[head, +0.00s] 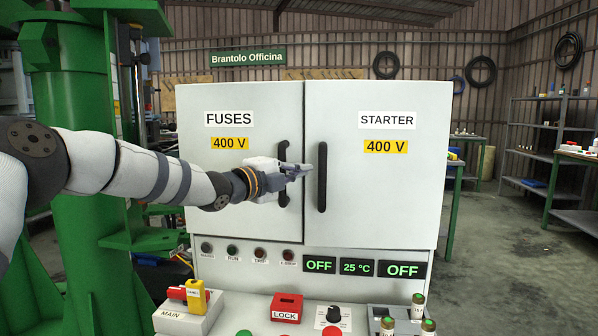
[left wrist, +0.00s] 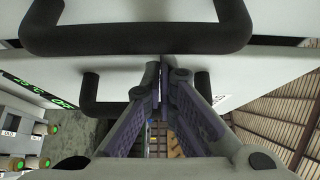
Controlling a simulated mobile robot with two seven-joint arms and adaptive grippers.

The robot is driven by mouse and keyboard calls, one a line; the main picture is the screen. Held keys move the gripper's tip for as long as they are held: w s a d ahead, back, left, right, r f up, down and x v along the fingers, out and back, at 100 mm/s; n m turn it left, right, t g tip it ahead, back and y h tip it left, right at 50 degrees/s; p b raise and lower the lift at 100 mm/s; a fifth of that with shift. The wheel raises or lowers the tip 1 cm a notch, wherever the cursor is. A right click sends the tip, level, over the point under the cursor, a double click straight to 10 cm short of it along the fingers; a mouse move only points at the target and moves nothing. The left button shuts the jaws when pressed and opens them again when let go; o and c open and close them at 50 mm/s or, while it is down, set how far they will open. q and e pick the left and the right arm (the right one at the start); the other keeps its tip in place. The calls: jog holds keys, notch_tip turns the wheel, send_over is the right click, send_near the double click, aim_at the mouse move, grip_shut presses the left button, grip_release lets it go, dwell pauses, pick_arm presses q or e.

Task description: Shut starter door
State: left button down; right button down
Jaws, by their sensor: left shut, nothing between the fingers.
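The starter door (head: 385,200) is the right door of a pale grey cabinet, marked STARTER and 400 V. It looks flush or nearly flush with the cabinet front; I cannot tell whether a small gap remains. Its black upright handle (head: 322,178) is near its left edge and shows in the left wrist view as the farther handle (left wrist: 90,92). My left gripper (head: 306,170) is shut and empty, in front of the seam between the doors, its tips just left of the starter handle. In the left wrist view its fingertips (left wrist: 165,75) meet. My right gripper is not in view.
The fuses door (head: 235,185) on the left looks shut; its black handle (head: 283,150) is partly behind my left gripper. Below are dark displays (head: 357,267), a red LOCK block (head: 287,307) and a yellow-and-red MAIN switch (head: 196,297). A green column (head: 80,190) stands at left.

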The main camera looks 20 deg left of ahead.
pick_arm(q)
jog(key=v, duration=1.1)
jog(key=s+d+f+n+g, duration=0.3)
jog(key=s+d+f+n, duration=0.15)
jog(key=f, duration=0.75)
jog(key=s+d+f+n+g+y+p, duration=0.1)
jog(key=s+d+f+n+g, duration=0.4)
jog(key=f, duration=0.6)
jog(key=s+d+f+n+g, duration=0.2)
jog(key=s+f, duration=0.5)
jog(key=f, duration=0.5)
jog(key=s+f+n+g+y, duration=0.1)
jog(key=s+f+n+g, duration=0.2)
jog(key=s+f, duration=0.55)
jog(key=s+f+n+g+y, duration=0.1)
jog(key=s+f+n+g, duration=0.25)
jog(key=s, duration=0.95)
jog(key=s+a+n+g+y, duration=0.1)
jog(key=s+n, duration=0.1)
jog(key=s, duration=0.6)
jog(key=s+a+n+g+y+p, duration=0.1)
jog(key=s+a+n+g, duration=0.1)
jog(key=s, duration=0.5)
jog(key=shift+s+y, duration=0.4)
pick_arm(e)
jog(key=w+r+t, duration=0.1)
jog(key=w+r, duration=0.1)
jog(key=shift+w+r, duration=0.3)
